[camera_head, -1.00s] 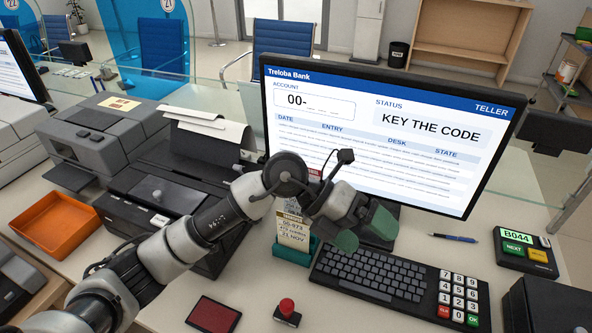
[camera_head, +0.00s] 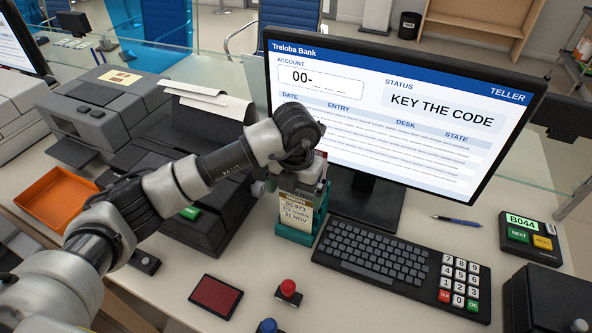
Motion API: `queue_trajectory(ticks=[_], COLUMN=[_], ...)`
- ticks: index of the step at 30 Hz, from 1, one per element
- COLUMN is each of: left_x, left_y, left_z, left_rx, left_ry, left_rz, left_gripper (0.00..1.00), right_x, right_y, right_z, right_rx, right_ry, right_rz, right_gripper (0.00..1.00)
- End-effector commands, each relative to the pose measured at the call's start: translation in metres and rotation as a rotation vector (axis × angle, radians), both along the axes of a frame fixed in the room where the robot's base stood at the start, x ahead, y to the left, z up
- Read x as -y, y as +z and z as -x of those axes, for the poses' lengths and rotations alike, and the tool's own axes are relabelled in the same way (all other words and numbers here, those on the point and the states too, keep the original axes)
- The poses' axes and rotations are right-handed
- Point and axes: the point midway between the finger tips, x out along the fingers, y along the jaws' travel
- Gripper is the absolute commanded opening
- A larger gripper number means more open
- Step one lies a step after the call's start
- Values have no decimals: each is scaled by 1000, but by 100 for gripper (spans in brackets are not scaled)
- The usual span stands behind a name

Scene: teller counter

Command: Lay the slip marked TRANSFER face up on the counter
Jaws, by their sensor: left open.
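A teal holder (camera_head: 294,237) stands on the counter (camera_head: 345,299) left of the keyboard and carries upright paper slips (camera_head: 296,210). The front slip shows small print with "21 NOV"; I cannot read the word TRANSFER on any slip. My left gripper (camera_head: 297,190) is open at the top of the holder, with a finger to each side of the slips. The wrist hides the slips' upper part, and I cannot tell whether the fingers touch them. My right gripper is not in view.
A monitor (camera_head: 400,120) stands behind the keyboard (camera_head: 370,258). A keypad (camera_head: 459,280) is at its right. A red ink pad (camera_head: 216,296) and a red-topped stamp (camera_head: 288,292) lie in front. Printers (camera_head: 90,120) and an orange tray (camera_head: 55,200) are at left. Bare counter shows around the pad.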

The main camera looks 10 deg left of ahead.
Motion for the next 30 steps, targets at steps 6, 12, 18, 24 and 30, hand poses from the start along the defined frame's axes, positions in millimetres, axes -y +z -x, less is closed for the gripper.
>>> queue_trajectory(ticks=[6, 12, 18, 24, 30], left_x=[0, 0, 1, 1, 1], left_y=[-24, -30, -30, -30, -30], left_z=[0, 0, 0, 0, 0], left_rx=[0, 1, 1, 1, 1], left_ry=[0, -1, -1, -1, -1], left_rz=[2, 2, 2, 2, 2], left_gripper=[100, 100, 97, 66, 69], right_x=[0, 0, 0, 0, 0], right_y=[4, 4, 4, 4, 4], right_z=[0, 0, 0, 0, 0], right_rx=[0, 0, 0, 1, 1], right_ry=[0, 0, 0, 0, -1], right_rz=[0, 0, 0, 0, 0], right_gripper=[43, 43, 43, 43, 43])
